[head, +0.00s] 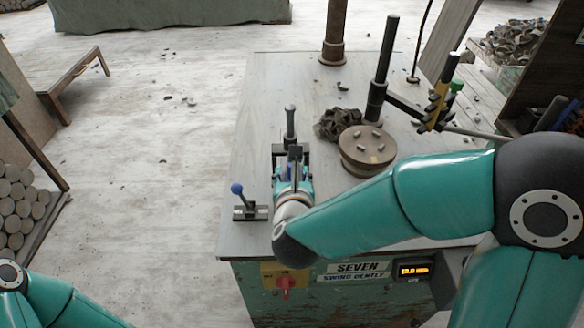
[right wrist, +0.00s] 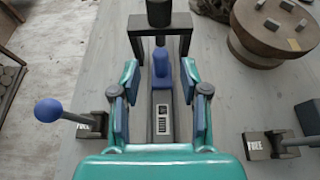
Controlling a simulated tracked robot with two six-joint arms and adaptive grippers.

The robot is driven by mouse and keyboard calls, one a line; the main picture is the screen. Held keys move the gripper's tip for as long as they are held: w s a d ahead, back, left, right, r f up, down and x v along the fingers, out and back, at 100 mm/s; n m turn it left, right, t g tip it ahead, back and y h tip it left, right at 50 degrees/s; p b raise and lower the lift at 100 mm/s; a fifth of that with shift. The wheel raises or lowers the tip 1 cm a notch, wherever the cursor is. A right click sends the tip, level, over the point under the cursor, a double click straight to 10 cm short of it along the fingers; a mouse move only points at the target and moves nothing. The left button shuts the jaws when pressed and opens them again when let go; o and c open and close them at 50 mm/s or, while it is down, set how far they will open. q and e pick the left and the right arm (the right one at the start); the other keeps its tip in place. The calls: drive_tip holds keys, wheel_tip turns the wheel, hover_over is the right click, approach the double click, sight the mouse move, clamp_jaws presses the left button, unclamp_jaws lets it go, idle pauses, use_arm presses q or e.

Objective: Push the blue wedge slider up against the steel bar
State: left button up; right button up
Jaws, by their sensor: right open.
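The blue wedge slider (right wrist: 161,64) sits on a narrow grey track with a small scale, in the middle of the right wrist view. My right gripper (right wrist: 160,78) is open, with one finger on either side of the track and the slider; I see gaps beside the slider. In the head view, my right gripper (head: 291,168) is low over the worktop and mostly hides the slider. A dark bridge-shaped bar (right wrist: 160,22) spans the track beyond the slider, with an upright post at it. I cannot tell whether this is the steel bar. My left gripper is out of view.
A blue-knobbed lever (head: 237,188) stands left of the track; its block reads FREE. Another FREE block (right wrist: 258,145) is on the right. A round turntable (head: 367,147) with small clay pieces and a dark clay heap stand to the right.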

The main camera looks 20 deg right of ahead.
drive_tip(key=v, duration=0.7)
drive_tip(key=shift+f, duration=0.1)
drive_tip(key=shift+s, duration=0.1)
